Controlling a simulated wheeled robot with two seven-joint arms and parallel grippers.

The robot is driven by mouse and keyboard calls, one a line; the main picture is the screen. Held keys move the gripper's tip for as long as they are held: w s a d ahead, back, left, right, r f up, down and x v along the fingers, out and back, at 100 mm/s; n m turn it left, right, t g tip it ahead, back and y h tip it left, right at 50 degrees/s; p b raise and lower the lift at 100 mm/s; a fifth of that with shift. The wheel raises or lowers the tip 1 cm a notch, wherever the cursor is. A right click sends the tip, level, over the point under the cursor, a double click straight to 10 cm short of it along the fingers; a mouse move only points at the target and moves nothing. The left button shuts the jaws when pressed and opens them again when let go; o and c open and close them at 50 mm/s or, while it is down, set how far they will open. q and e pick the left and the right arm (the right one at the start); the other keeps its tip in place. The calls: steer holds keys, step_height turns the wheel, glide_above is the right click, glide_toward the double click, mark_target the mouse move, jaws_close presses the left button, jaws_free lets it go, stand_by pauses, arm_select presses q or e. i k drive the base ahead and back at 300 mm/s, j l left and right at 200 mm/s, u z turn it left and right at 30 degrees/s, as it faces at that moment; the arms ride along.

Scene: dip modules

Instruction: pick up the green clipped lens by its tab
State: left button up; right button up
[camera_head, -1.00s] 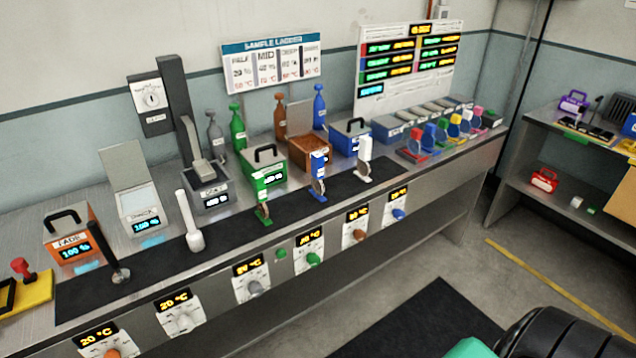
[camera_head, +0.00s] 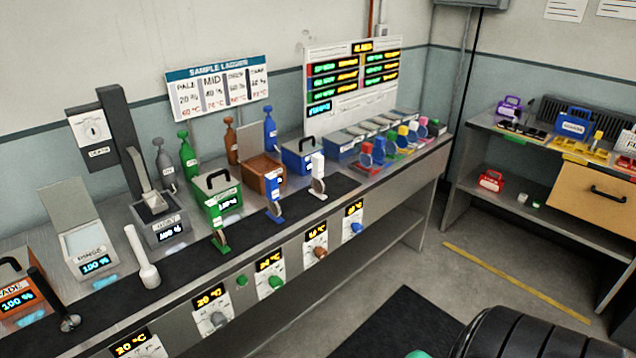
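A green clip-like piece (camera_head: 221,241) stands on the dark mat in front of the green box. It looks like a small upright holder with a round part, but its detail is too small to tell. A row of small round coloured pieces (camera_head: 390,145) with coloured tabs stands on the bench farther right; one there looks green. I cannot tell for certain which of these is the green clipped lens.
A green box (camera_head: 218,200), a grey box (camera_head: 160,228) and a blue box (camera_head: 301,158) stand along the bench. A side shelf (camera_head: 470,180) stands at the right, with floor between.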

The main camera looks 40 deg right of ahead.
mark_target(213, 213)
steer(key=i+j, duration=0.25)
steer(key=i+j+z, duration=0.2)
steer(key=z, duration=0.25)
steer(key=i+j+z, duration=0.25)
steer(key=z, duration=0.2)
